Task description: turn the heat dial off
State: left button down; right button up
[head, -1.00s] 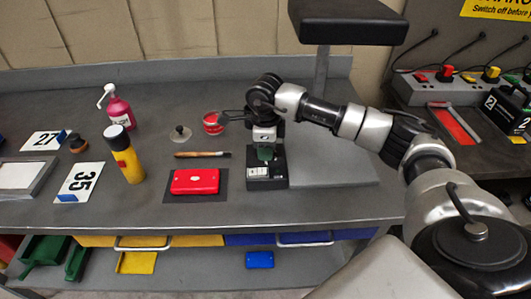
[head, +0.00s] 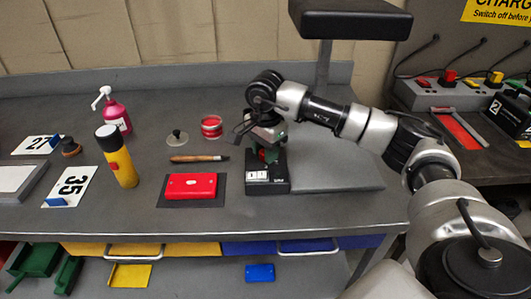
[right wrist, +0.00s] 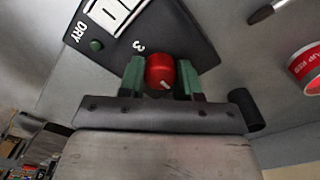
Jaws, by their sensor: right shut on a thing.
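The black heat box (head: 284,186) with a white display stands on the grey bench in the head view. Its red heat dial (right wrist: 160,72) shows in the right wrist view with a short white mark on it, close to the printed "3" on the box. My right gripper (head: 264,155) reaches down to the box from above. Its green fingers close on the dial from both sides in the right wrist view (right wrist: 161,78). The lower part of the dial is hidden between the fingers. My left gripper is not in view.
A red case (head: 191,186) on a dark mat lies left of the box. The bench right of the box is clear.

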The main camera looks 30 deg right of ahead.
jog(key=shift+r+n, duration=0.1)
jog(key=shift+n, duration=0.3)
jog(key=o, duration=0.9)
notch_tip(320, 180, up, 7)
jog(key=shift+r+b, duration=0.2)
jog(key=shift+b, duration=0.15)
jog(key=shift+f, duration=0.1)
dwell(0.3)
